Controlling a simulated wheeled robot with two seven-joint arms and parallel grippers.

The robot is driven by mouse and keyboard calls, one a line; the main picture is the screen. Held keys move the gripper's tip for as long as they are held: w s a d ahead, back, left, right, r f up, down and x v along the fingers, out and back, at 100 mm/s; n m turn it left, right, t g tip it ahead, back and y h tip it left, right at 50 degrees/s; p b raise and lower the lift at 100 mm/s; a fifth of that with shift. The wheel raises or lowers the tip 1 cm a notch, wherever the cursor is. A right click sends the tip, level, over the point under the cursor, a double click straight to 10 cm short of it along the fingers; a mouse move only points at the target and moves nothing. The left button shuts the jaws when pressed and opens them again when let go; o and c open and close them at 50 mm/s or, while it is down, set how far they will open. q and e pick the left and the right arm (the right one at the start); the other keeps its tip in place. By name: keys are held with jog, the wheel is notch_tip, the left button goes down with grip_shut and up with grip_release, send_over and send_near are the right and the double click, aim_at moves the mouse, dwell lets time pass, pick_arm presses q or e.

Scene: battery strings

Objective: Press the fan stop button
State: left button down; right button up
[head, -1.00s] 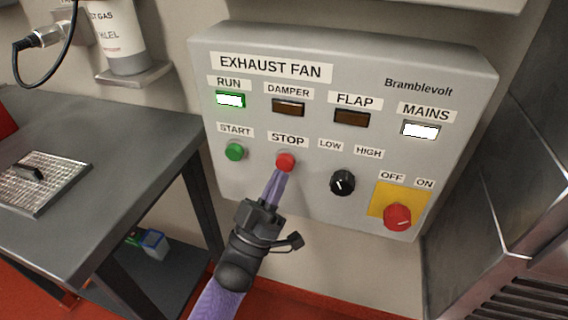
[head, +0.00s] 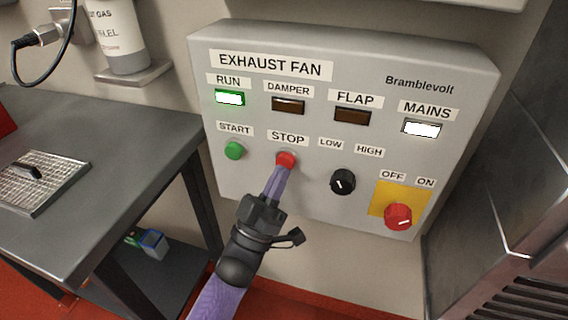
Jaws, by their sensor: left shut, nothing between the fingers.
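The grey exhaust fan panel (head: 300,190) is on the wall in the head view. Its red stop button (head: 286,158) sits under the STOP label. The green start button (head: 234,150) is to its left. The RUN lamp (head: 230,97) and the MAINS lamp (head: 421,128) are lit; the damper lamp (head: 289,105) and flap lamp (head: 352,116) are dark. My left gripper (head: 283,168) is shut and empty, its fingertips at the lower edge of the stop button and overlapping it in the picture. I cannot tell whether they touch. My right gripper is not in view.
A black LOW/HIGH knob (head: 342,181) and a red OFF/ON switch (head: 398,216) on a yellow plate are right of the gripper. A grey bench (head: 120,135) with a metal grid tray (head: 62,185) stands at left. A metal cabinet (head: 500,190) is at right.

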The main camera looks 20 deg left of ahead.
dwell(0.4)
pick_arm(q)
jog(key=shift+w+b, duration=0.35)
jog(key=shift+w, duration=0.2)
dwell(0.3)
jog(key=shift+w, duration=0.1)
dwell(0.3)
jog(key=shift+s+p, duration=0.65)
jog(key=shift+s, duration=0.45)
